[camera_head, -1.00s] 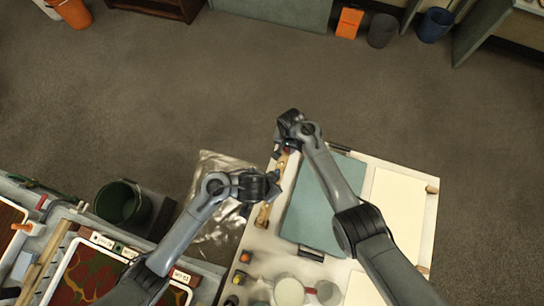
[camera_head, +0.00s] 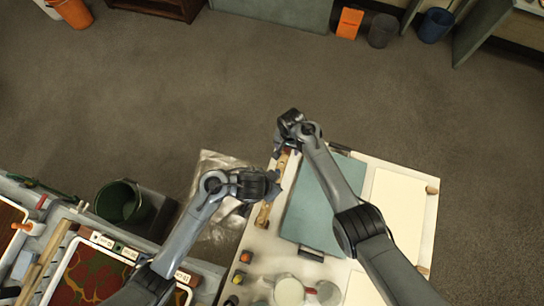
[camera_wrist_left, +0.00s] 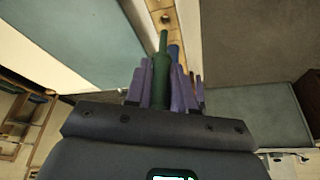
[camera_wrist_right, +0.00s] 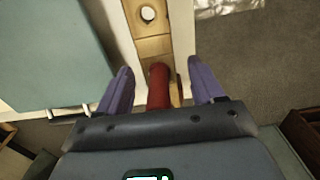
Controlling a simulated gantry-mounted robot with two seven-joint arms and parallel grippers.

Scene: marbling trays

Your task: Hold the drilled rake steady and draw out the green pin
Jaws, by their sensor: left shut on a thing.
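The drilled rake, a pale wooden bar with round holes, lies along the table's left edge in the head view (camera_head: 263,215). It also shows in the right wrist view (camera_wrist_right: 152,45) and at the top of the left wrist view (camera_wrist_left: 184,19). My left gripper (camera_wrist_left: 161,80) is shut on the green pin (camera_wrist_left: 162,72). The pin's thin end points at the rake; I cannot tell whether it is clear of a hole. My right gripper (camera_wrist_right: 160,82) is open, its fingers apart on both sides of a red pin (camera_wrist_right: 158,86) at the rake. In the head view my right gripper (camera_head: 279,150) is at the rake's far end.
A blue pin (camera_wrist_left: 174,55) stands just behind the green one. A teal sheet (camera_head: 322,205) and cream paper (camera_head: 397,208) lie right of the rake. Cups (camera_head: 289,291) and small pots stand at the near end. A crinkled clear sheet (camera_head: 222,165) lies left of the table.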

